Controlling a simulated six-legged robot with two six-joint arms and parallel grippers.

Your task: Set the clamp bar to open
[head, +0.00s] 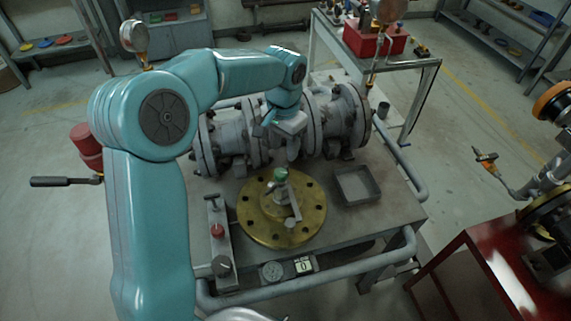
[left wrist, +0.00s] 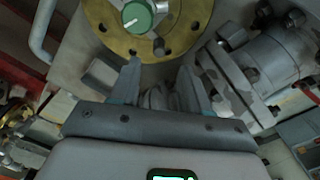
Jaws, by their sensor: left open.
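A round brass flange (head: 254,228) with bolt holes lies on the bench top. A green knob (head: 280,175) stands on its hub, and it also shows in the left wrist view (left wrist: 138,16) with a white mark. A short grey bar (head: 295,207) lies across the flange from the hub; I cannot tell for sure that it is the clamp bar. A small T-handle (head: 212,201) stands on a narrow plate left of the flange. My left gripper (head: 292,154) is open and empty, above and behind the flange, close to the grey pipe. Its fingers show in the left wrist view (left wrist: 162,88).
A large grey flanged pipe (head: 328,122) runs along the back of the bench (head: 385,214). A square tray (head: 356,186) sits right of the flange. The narrow plate carries a red button (head: 217,231) and a dark knob (head: 221,266). A gauge (head: 272,271) is at the front edge.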

